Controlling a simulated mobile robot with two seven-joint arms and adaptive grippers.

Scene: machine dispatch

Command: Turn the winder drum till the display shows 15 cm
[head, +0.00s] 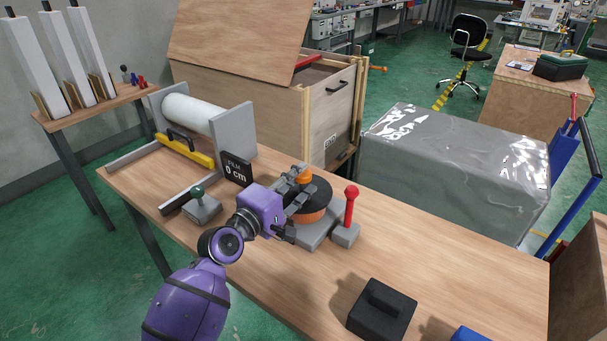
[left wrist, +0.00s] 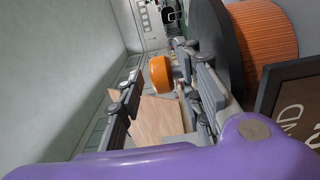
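The winder drum (head: 308,215) is orange with a black top disc (head: 321,190) and stands on a grey base on the workbench. An orange knob (head: 304,173) sticks up from the disc. The display (head: 236,169) is a dark sign reading "FILM 0 cm". My left gripper (head: 299,183) is at the knob, over the disc. In the left wrist view its fingers (left wrist: 158,88) are apart, with the orange knob (left wrist: 160,73) between them in the picture; contact cannot be told. The ribbed drum (left wrist: 262,42) shows at the right there. My right gripper is not in view.
A red-knobbed lever (head: 351,205) stands right of the drum, a green-knobbed one (head: 199,205) to its left. A white film roll (head: 195,113) and a yellow bar with a handle (head: 184,149) are behind.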

